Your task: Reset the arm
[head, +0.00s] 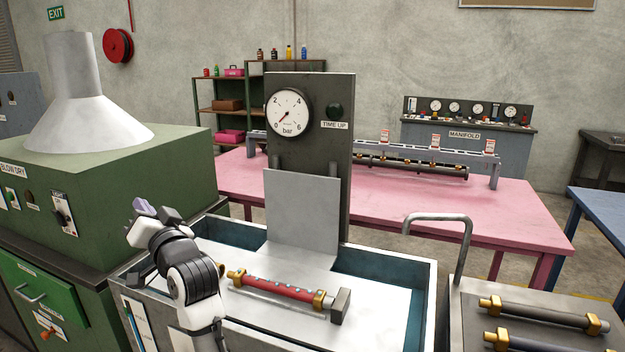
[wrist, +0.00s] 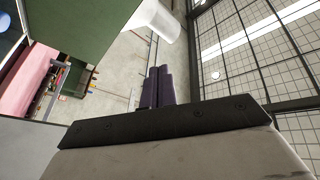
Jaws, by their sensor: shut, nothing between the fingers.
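My gripper (head: 145,205) is at the end of my raised, folded white and black arm, left of centre in the head view. It is above the left rim of the tank (head: 428,300), near the green cabinet. In the wrist view the two purple fingers of my gripper (wrist: 157,86) lie side by side, shut and empty. A red spool (head: 283,288) with brass flanges lies on the pale surface in the tank, to the right of my arm and apart from the gripper.
A green blow-dry cabinet (head: 150,185) with a white hood (head: 85,125) stands close left. A pressure gauge panel (head: 340,150) rises behind the tank. A bent metal pipe (head: 465,235) and a tray with dark spools (head: 545,314) are at right. A pink table (head: 510,215) stands behind.

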